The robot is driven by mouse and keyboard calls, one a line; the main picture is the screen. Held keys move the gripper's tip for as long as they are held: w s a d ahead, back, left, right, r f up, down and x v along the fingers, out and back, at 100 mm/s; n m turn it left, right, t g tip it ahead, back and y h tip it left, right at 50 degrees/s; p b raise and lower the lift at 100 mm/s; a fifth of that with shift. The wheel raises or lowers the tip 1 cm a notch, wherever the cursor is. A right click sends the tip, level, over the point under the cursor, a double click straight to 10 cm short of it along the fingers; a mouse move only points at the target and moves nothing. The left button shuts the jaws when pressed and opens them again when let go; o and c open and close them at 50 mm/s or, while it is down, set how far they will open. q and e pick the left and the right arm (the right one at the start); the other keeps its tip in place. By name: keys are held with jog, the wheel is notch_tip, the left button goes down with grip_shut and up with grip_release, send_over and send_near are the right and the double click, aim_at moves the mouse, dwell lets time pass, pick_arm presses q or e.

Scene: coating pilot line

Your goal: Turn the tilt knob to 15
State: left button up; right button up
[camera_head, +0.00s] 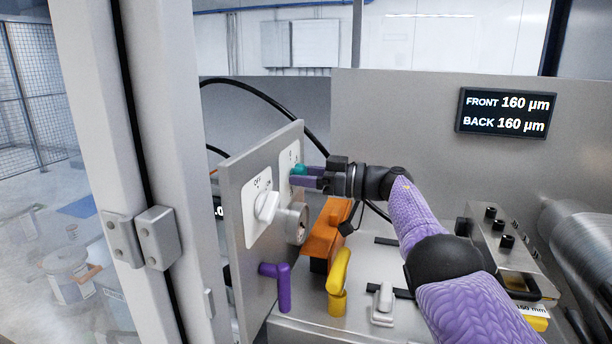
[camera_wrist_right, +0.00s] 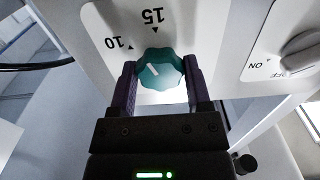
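The tilt knob (camera_wrist_right: 161,71) is teal and lobed, on a white plate marked 10 and 15 in the right wrist view. A short white line on its face points up-left in that view, nearer the 10 mark than the 15 mark. In the head view the knob (camera_head: 299,170) sits at the far end of the grey upright panel (camera_head: 240,285). My right gripper (camera_wrist_right: 161,88) has one finger on each side of the knob, with no clear gap, and seems closed on it. It also shows in the head view (camera_head: 300,176). My left gripper is not in view.
Purple (camera_head: 283,288) and yellow (camera_head: 338,279) handles and an orange block (camera_head: 325,237) stand below. A display (camera_head: 503,112) reads FRONT 160 µm, BACK 160 µm. A black cable arches behind.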

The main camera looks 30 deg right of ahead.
grip_shut()
